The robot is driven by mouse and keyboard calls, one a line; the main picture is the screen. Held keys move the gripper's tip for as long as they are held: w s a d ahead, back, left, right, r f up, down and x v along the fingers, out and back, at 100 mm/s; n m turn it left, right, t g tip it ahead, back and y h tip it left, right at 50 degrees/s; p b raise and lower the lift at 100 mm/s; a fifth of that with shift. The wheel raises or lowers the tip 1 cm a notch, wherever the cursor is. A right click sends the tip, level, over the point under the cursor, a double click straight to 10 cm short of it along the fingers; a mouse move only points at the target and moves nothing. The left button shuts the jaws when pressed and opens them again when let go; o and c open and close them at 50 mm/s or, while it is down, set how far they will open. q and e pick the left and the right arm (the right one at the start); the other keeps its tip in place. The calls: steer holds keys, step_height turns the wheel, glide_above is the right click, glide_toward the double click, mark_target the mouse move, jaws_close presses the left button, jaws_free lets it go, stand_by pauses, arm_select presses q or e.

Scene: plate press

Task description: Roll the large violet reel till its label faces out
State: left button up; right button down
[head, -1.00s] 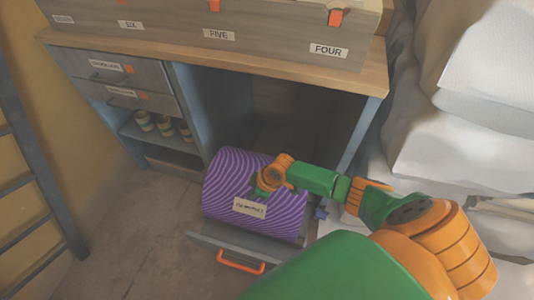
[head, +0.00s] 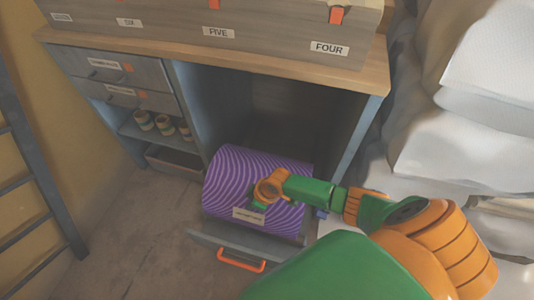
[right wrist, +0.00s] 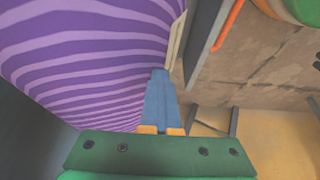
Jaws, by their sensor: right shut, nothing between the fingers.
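The large violet reel (head: 235,180), with wavy lighter stripes, lies on its side in the low pulled-out drawer (head: 215,243). Its pale label (head: 248,216) is on the front side, low down, with print too small to read. My right gripper (head: 260,201) is at the reel's front, just above the label. In the right wrist view its blue fingers (right wrist: 160,80) are shut together and empty, against or very near the striped surface (right wrist: 85,60). The label shows edge-on (right wrist: 177,40) just beyond the fingertips. I cannot tell whether they touch. My left gripper is out of view.
The drawer has an orange handle (head: 241,260). Above is a wooden bench top (head: 240,66) with numbered boxes. Small drawers and a shelf with striped pots (head: 164,125) are at the left. White sacks (head: 460,140) crowd the right. The floor at the left is clear.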

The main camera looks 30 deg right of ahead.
mark_target(244, 219)
stand_by(0.3)
steer(key=shift+s+a+f+b, duration=0.2)
steer(key=shift+a+f, duration=0.05)
steer(key=shift+f, duration=0.2)
steer(key=shift+s+a+f+b, duration=0.2)
steer(key=shift+f, duration=0.2)
steer(key=shift+s+a+f+b, duration=0.2)
steer(key=shift+f+b, duration=0.1)
steer(key=shift+f, duration=0.15)
steer(key=shift+s+a+f+b, duration=0.15)
steer(key=shift+f+b, duration=0.1)
steer(key=shift+f, duration=0.2)
